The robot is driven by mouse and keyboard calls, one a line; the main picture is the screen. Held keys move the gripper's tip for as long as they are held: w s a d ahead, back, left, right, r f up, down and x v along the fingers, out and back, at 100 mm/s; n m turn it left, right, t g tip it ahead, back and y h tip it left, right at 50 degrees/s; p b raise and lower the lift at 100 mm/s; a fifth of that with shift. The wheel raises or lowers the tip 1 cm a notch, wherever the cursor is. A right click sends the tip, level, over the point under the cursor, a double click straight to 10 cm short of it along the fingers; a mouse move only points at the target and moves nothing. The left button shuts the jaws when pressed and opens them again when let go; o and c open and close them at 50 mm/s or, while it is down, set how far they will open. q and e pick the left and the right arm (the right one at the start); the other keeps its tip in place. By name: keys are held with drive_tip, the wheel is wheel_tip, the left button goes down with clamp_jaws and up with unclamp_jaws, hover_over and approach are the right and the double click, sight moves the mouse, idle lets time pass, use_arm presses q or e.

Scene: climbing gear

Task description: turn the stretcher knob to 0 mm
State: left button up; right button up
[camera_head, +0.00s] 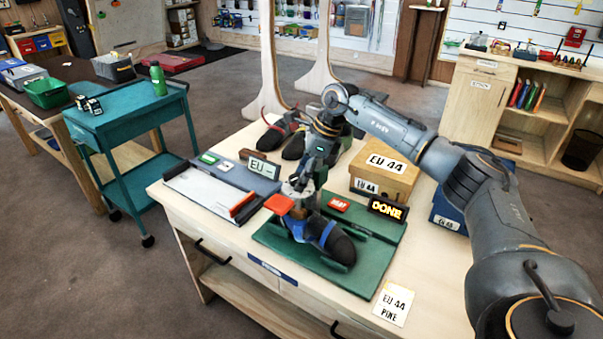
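A dark climbing shoe with a blue band (335,243) sits on the stretcher's green base (285,248) on the wooden bench. At the shoe's heel end is a pale round part (297,189), perhaps the stretcher knob or its dial; its scale is too small to read. A red-orange piece (279,204) is just left of it. My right gripper (308,184) points down at this spot, from above the stretcher. Its fingers overlap the knob area, so I cannot tell whether they are open or closed on it. My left gripper is out of view.
A "DONE" sign (387,209) and a red button (339,203) stand behind the shoe. A foot-measuring board (210,193) lies at left. An "EU 44" box (383,177) is behind; more shoes (296,142) stand farther back. A card (394,304) lies at the front right.

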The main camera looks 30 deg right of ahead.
drive_tip(key=shift+r, duration=0.25)
drive_tip(key=shift+w+r, duration=0.1)
drive_tip(key=shift+r, duration=0.2)
wheel_tip(320, 180, up, 9)
idle(0.4)
